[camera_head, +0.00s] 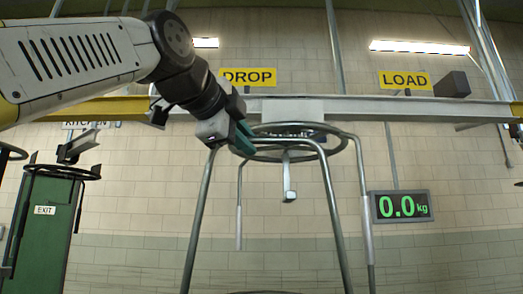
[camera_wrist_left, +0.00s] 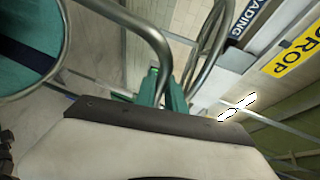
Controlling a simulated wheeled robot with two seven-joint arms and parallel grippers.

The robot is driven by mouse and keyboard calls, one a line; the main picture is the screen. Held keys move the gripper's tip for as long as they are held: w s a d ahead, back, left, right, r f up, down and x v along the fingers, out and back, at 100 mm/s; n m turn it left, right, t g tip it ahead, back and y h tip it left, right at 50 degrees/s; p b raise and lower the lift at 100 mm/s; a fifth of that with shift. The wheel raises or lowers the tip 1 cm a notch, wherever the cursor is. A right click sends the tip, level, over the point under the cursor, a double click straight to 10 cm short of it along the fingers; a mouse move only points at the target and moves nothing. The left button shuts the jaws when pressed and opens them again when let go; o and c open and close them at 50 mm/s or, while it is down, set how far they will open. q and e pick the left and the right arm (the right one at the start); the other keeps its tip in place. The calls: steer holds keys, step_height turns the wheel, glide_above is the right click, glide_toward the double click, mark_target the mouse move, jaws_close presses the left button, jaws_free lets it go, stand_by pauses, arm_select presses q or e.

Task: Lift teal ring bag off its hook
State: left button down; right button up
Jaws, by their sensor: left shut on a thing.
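Teal material (camera_wrist_left: 28,38) shows inside a metal hoop there. My right gripper is out of view.
A rail (camera_head: 440,108) crosses behind, with DROP (camera_head: 248,77) and LOAD (camera_head: 405,80) signs above. A display (camera_head: 402,206) reads 0.0 kg. Another dark ring (camera_head: 65,172) and a green EXIT door (camera_head: 43,220) are at left. The lower right is mostly bare wall.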

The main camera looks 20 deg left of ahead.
arm_select(q)
steer(key=shift+s, duration=0.1)
steer(key=s+d, duration=0.4)
steer(key=s, duration=1)
steer(key=shift+s, duration=0.15)
stand_by(0.9)
steer(key=shift+d, duration=0.1)
stand_by(1.1)
